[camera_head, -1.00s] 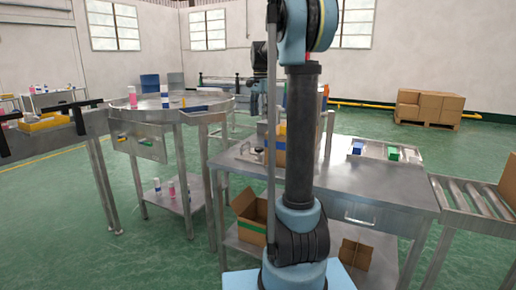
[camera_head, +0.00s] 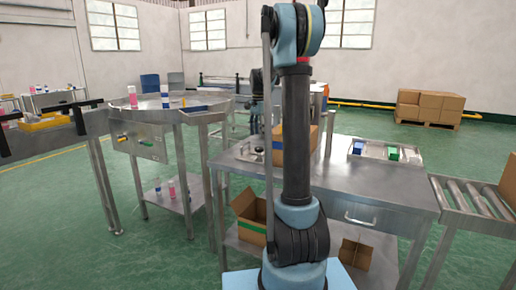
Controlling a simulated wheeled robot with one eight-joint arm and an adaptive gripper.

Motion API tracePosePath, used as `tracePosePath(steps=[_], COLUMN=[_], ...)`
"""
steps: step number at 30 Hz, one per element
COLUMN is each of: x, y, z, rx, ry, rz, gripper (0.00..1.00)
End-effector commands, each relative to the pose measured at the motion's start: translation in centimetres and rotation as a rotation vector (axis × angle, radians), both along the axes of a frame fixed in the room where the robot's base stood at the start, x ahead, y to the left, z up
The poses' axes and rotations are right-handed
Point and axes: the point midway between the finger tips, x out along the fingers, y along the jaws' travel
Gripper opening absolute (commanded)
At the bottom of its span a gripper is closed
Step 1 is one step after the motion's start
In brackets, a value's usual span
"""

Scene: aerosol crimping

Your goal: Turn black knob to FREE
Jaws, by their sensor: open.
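A small fixture with a dark, knob-like part (camera_head: 258,150) sits on the left end of the steel table (camera_head: 350,186). It is too small to tell whether this is the black knob, and no FREE marking can be read. My gripper (camera_head: 254,124) shows only in part, small and dark, beyond my upright arm link and above the left end of the table. It is open, with nothing visible in it. My arm hides part of the table and the fixture's surroundings.
A round steel table (camera_head: 190,113) with small bottles stands at the left. A control panel (camera_head: 138,143) with yellow and green parts hangs below it. A cardboard box (camera_head: 300,150) stands behind my arm. A tray (camera_head: 378,152) with blue and green items and a roller conveyor (camera_head: 470,195) are at the right.

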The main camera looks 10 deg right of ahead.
Motion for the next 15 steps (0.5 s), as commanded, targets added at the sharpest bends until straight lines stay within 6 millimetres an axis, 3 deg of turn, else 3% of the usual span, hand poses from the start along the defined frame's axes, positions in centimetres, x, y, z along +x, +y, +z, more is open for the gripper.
tracePosePath(steps=[6,15], x=[0.0,0.0], y=[0.0,0.0], z=[-3.8,-6.7], rx=[0.000,0.000], ry=[0.000,0.000], rz=[0.000,0.000], gripper=[0.56,0.56])
